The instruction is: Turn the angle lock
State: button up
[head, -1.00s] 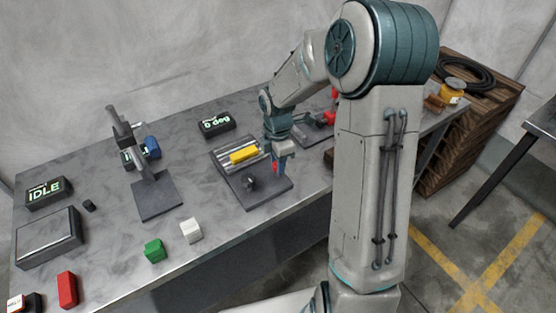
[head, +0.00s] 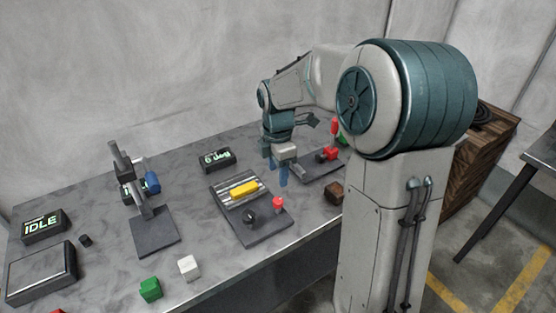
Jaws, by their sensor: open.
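A dark fixture plate (head: 262,238) lies on the bench, with a ribbed metal bed holding a yellow block (head: 243,189). A black knob (head: 250,216) and a red-topped knob (head: 278,203) stand on its front part. I cannot tell which knob is the angle lock. A small black display (head: 217,160) behind the fixture shows a degree reading, too small to read surely. My gripper (head: 278,176) points down, open and empty, behind the red knob and apart from it, near the fixture's right back edge.
A second plate (head: 326,170) with red-handled parts stands close to the right of my gripper. A brown block (head: 333,194) lies in front of it. A drill-like stand (head: 152,228), a white cube (head: 188,267) and a green cube (head: 150,289) are at left.

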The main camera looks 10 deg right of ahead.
jog(key=shift+r, duration=1.75)
jog(key=s+m+t, duration=0.3)
jog(key=s+m, duration=1.7)
jog(key=s, duration=0.1)
jog(key=shift+s+r, duration=0.25)
jog(key=shift+r, duration=0.1)
